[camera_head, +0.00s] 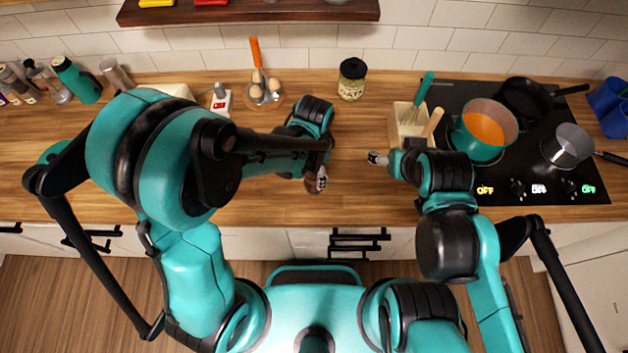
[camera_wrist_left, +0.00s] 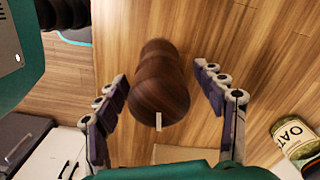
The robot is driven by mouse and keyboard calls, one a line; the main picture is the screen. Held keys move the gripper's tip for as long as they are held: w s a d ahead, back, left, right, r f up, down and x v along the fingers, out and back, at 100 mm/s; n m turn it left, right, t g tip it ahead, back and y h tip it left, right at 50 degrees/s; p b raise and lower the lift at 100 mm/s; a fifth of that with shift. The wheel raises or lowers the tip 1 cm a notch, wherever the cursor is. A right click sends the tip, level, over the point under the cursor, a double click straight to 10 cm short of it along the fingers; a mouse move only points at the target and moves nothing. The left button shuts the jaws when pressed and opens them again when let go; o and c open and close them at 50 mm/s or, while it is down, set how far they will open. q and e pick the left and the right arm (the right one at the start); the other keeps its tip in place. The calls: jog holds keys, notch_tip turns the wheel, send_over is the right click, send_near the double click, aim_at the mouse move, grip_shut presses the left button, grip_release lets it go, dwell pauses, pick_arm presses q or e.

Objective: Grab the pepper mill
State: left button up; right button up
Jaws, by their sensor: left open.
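The pepper mill (camera_wrist_left: 160,88) is dark brown turned wood, in the middle of the left wrist view, with a small pale piece at its near end. My left gripper (camera_wrist_left: 161,82) is open, with one finger on each side of the mill and a visible gap to both. In the head view a small brown part of the mill (camera_head: 312,184) shows by my left gripper (camera_head: 320,174); my arm hides most of it. I cannot tell whether the mill touches the palm. My right gripper (camera_head: 378,158) is over the counter to the right; its opening is not clear.
A wooden utensil box (camera_head: 397,128) stands close to my right gripper. Beyond it is a black stove with a teal pot (camera_head: 484,130). An oat jar (camera_head: 352,80) and an egg holder (camera_head: 265,97) stand toward the back. The counter front is clear.

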pick_arm(q)
grip_shut()
dwell(0.4)
